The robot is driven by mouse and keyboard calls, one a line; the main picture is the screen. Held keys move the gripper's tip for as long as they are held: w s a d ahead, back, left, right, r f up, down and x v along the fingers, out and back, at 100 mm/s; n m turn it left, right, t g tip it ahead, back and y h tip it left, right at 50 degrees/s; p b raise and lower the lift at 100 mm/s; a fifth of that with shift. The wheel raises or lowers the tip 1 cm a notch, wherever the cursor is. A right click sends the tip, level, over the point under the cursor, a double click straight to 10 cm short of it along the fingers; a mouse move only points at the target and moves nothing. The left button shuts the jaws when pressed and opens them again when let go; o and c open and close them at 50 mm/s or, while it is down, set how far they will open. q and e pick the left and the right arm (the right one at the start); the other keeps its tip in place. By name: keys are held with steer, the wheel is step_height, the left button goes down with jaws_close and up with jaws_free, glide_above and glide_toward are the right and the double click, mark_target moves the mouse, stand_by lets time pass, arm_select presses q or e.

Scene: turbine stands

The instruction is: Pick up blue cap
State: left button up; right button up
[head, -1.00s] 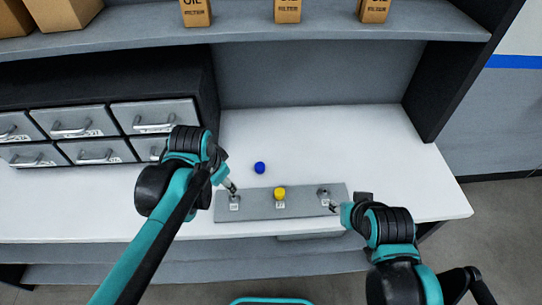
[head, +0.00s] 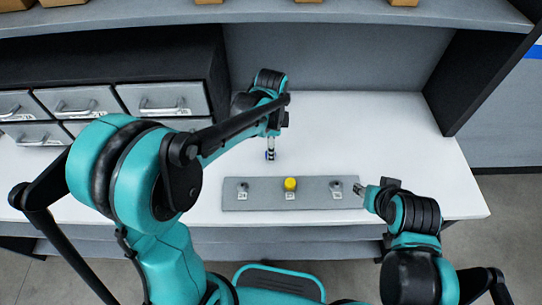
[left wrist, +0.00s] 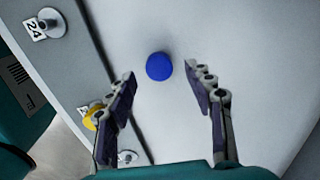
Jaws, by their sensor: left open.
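The blue cap (left wrist: 159,66) lies on the white tabletop in the left wrist view, just beyond and between the open fingers of my left gripper (left wrist: 158,72). Neither finger appears to touch it. In the head view only a bit of the blue cap (head: 270,155) shows at the tips of my left gripper (head: 271,150), which points down at it behind the grey stand. My right gripper (head: 368,192) is near the right end of the stand; whether its fingers are open is too small to tell.
The grey stand (head: 261,197) carries a yellow cap (head: 290,184) on its middle post, with bare posts at left (head: 243,186) and right (head: 336,188). Drawers (head: 165,98) stand at the back left, and a shelf (head: 300,12) overhangs the back. The tabletop right of the left gripper is clear.

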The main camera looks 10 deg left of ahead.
arm_select(q)
step_height(320, 180, down, 3)
steer(key=shift+a+f+b, duration=0.1)
steer(key=shift+f+b, duration=0.05)
steer(key=shift+b, duration=0.3)
steer(key=c, duration=0.9)
steer(key=shift+r, duration=0.2)
step_height(320, 180, up, 5)
steer(key=shift+s+f+p, duration=0.1)
steer(key=shift+f+p, duration=0.1)
steer(key=shift+p, duration=0.9)
steer(key=shift+s+d+r+p, duration=0.55)
steer(key=shift+d+r, duration=0.5)
steer(key=shift+d, duration=0.8)
steer(key=shift+s+d+r+p, duration=0.3)
steer(key=shift+s+d+r, duration=0.55)
steer(key=shift+d, duration=1)
steer(key=shift+s+d+r+p, duration=0.5)
steer(key=shift+d+r, duration=0.7)
steer(key=shift+d, duration=0.65)
steer(key=shift+c, duration=0.2)
